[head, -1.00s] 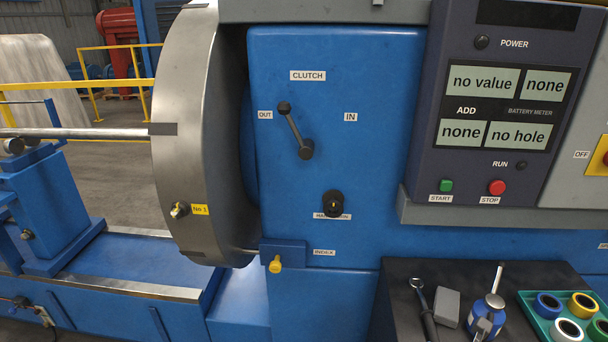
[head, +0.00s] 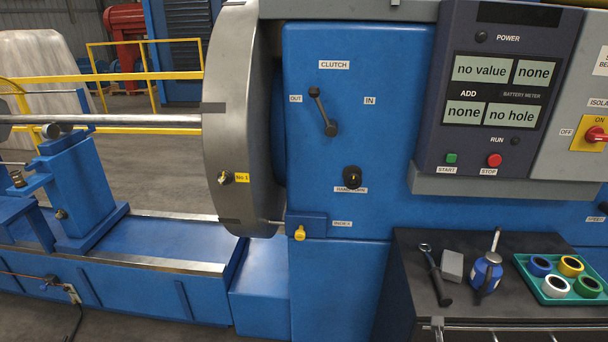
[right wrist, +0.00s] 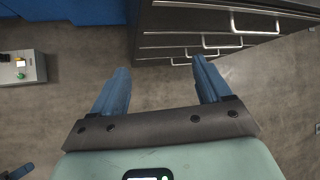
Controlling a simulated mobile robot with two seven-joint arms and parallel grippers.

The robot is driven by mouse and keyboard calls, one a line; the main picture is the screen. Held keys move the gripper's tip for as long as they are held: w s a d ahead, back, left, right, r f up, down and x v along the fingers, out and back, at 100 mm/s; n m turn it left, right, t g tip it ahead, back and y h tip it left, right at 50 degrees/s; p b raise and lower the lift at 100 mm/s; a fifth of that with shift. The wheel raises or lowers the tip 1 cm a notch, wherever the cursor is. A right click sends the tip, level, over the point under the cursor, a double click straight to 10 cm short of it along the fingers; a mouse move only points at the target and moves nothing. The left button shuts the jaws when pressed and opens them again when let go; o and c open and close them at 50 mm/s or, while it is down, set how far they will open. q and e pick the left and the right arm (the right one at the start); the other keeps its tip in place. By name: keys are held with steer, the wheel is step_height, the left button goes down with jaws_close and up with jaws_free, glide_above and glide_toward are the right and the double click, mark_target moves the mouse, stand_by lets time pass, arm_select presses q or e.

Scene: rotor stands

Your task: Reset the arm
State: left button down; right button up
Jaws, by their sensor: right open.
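My right gripper (right wrist: 158,88) shows in the right wrist view with its two blue fingers spread apart and nothing between them. It hangs over the grey floor, near the front of a dark drawer cabinet (right wrist: 180,32).
A blue machine (head: 335,85) with a clutch lever (head: 323,112), a large grey disc (head: 235,120) and a control panel (head: 490,90) fills the head view.

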steer(key=s+a+f+n+g+y, duration=0.2)
steer(key=a+f+n, duration=0.2)
steer(key=f+n, duration=0.6)
steer(key=s+a+f+n+g+y, duration=0.15)
steer(key=a+f+n, duration=0.25)
steer(key=f+n, duration=0.6)
steer(key=s+a+f+n+g+y, duration=0.2)
steer(key=s+a+f+n, duration=0.2)
steer(key=s+f+n, duration=0.1)
steer(key=s+a+f+n+g+y, duration=0.2)
steer(key=s+a+f+n, duration=0.2)
steer(key=s+f+n, duration=0.2)
steer(key=s+f, duration=0.2)
steer(key=shift+s+a, duration=0.3)
steer(key=shift+a, duration=0.1)
